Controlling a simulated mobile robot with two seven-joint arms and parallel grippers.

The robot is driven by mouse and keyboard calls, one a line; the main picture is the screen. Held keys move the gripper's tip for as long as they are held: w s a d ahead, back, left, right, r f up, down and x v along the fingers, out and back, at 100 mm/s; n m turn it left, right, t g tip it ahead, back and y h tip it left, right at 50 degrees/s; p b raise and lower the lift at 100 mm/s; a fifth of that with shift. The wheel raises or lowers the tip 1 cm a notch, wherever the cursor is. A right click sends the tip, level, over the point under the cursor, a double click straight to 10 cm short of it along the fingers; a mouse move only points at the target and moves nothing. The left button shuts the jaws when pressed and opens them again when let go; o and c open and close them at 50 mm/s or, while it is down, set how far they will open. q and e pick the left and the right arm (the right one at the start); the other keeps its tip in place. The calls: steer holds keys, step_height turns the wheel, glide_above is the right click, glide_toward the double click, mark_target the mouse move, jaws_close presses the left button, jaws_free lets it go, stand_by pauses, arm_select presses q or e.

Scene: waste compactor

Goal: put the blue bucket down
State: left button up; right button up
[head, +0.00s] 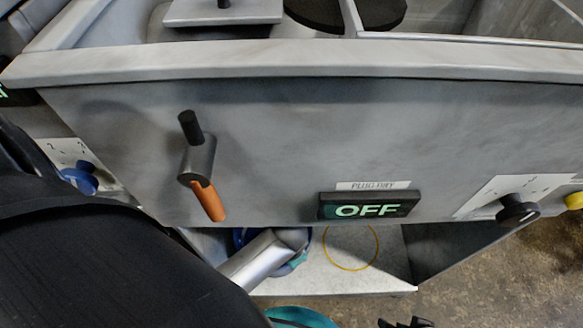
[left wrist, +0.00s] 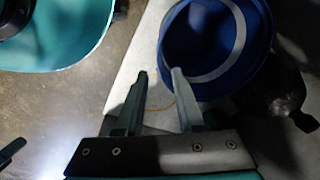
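The blue bucket (left wrist: 202,86) shows in the left wrist view with its open mouth toward the camera and a pale grey band inside. In the head view only a sliver of it (head: 238,238) shows below the machine, mostly hidden by my left arm. My left gripper (left wrist: 159,73) is open, its two fingers apart with nothing seen between them. Its right fingertip overlaps the bucket's rim in the picture; I cannot tell whether they touch. The bucket appears to be over or on the pale shelf. My right gripper (head: 405,323) barely shows at the bottom edge of the head view.
The pale shelf (head: 385,270) has a yellow ring (head: 350,248) marked on it, with bare surface around it. Above hangs the grey machine front with an orange-handled lever (head: 207,200), an OFF display (head: 368,206) and a black knob (head: 517,211).

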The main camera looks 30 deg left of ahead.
arm_select(q)
steer(key=shift+s+a+r+n+t+h, duration=0.2)
steer(key=shift+s+a+r+n+t, duration=0.25)
steer(key=shift+s+n, duration=0.2)
steer(key=shift+s+a+r+n+t+h, duration=0.2)
steer(key=shift+s+a+r+n+t, duration=0.1)
steer(key=shift+s+r+n+t, duration=0.35)
steer(key=shift+w+f, duration=0.1)
steer(key=shift+f, duration=0.05)
